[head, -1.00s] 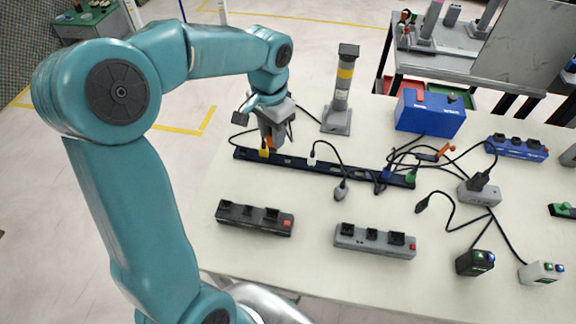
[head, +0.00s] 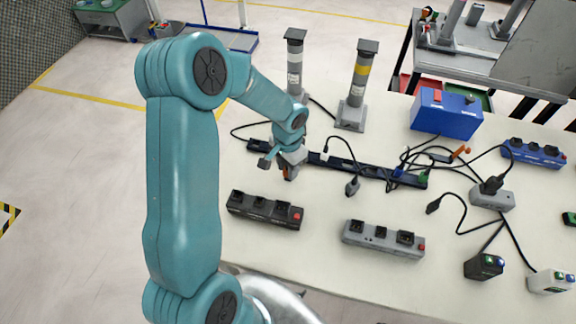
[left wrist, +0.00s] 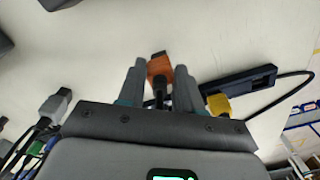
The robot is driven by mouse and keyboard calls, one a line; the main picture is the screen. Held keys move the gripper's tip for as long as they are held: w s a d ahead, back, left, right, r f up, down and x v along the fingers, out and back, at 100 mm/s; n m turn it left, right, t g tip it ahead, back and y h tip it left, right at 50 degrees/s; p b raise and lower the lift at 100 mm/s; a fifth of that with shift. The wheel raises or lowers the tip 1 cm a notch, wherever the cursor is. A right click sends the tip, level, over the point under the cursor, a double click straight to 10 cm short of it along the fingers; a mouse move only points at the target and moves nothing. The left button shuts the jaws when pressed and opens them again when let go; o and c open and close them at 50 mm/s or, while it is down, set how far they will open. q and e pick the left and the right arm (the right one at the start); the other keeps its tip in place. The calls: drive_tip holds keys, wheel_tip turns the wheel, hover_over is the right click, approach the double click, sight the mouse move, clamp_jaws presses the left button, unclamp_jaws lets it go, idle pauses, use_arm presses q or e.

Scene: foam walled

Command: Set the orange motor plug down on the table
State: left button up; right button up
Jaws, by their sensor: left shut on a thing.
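The orange motor plug (left wrist: 160,67) sits between the two grey fingers of my left gripper (left wrist: 159,84) in the left wrist view, with its black end pointing away. In the head view my left gripper (head: 288,174) is shut on it, just in front of the left part of the long black strip. Only a bit of the plug (head: 286,175) shows there. The pale table (head: 325,205) is under it; I cannot tell whether the plug touches it. My right gripper is not in view.
A black socket block (head: 265,210) stands just in front of the gripper, a grey one (head: 383,240) to its right. The long black strip (head: 340,164) lies behind. A yellow plug (left wrist: 218,105) is beside the right finger. Two grey posts (head: 354,95) stand farther back.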

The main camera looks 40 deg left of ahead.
use_arm(q)
drive_tip(key=o, duration=0.6)
drive_tip(key=shift+f, duration=0.15)
drive_tip(key=o, duration=0.4)
drive_tip(key=shift+o, duration=0.2)
drive_tip(key=shift+r, duration=0.25)
wheel_tip(320, 180, up, 12)
drive_tip(key=shift+f, duration=0.25)
drive_tip(key=shift+r, duration=0.25)
